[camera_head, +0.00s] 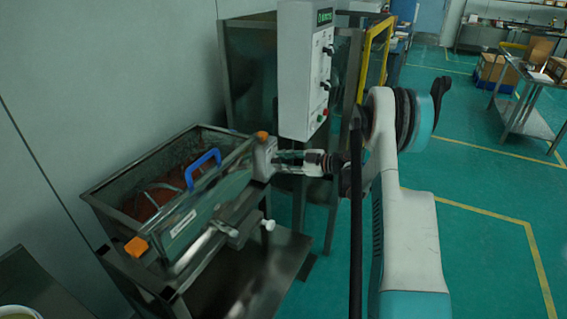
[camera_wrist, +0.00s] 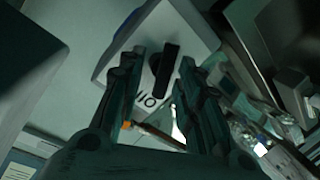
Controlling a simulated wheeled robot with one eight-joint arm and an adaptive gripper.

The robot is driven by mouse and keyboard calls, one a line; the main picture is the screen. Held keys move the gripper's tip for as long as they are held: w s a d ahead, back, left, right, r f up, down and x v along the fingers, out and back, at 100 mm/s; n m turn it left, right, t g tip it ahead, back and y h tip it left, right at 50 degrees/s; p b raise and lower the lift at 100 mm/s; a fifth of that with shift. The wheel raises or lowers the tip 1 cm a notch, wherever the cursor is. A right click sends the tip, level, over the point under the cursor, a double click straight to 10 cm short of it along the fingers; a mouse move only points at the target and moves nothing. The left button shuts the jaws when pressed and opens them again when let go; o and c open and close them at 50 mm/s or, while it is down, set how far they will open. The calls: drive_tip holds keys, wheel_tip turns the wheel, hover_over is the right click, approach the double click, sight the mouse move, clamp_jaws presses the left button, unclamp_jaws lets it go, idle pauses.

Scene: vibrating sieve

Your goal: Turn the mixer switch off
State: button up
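The mixer switch is a black rotary knob (camera_wrist: 167,66) on the face of a pale switch box (camera_wrist: 189,24), with I and O-like marks below it in the wrist view. The knob stands nearly upright in that picture, slightly tilted. My gripper (camera_wrist: 160,62) is open, with one finger on each side of the knob; gaps show, and contact cannot be told. In the head view the switch box (camera_head: 264,157) sits at the right end of the mixer trough (camera_head: 205,210), and my gripper (camera_head: 286,158) is close to its right side. The knob is hidden there.
A white control panel (camera_head: 297,70) with a display, knobs and buttons hangs just above my arm. The trough has a blue handle (camera_head: 203,168) and orange corners (camera_head: 137,246). A metal frame stands behind; the floor (camera_head: 470,180) at right is open.

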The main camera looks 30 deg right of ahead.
idle(0.3)
drive_tip(key=v, duration=1.2)
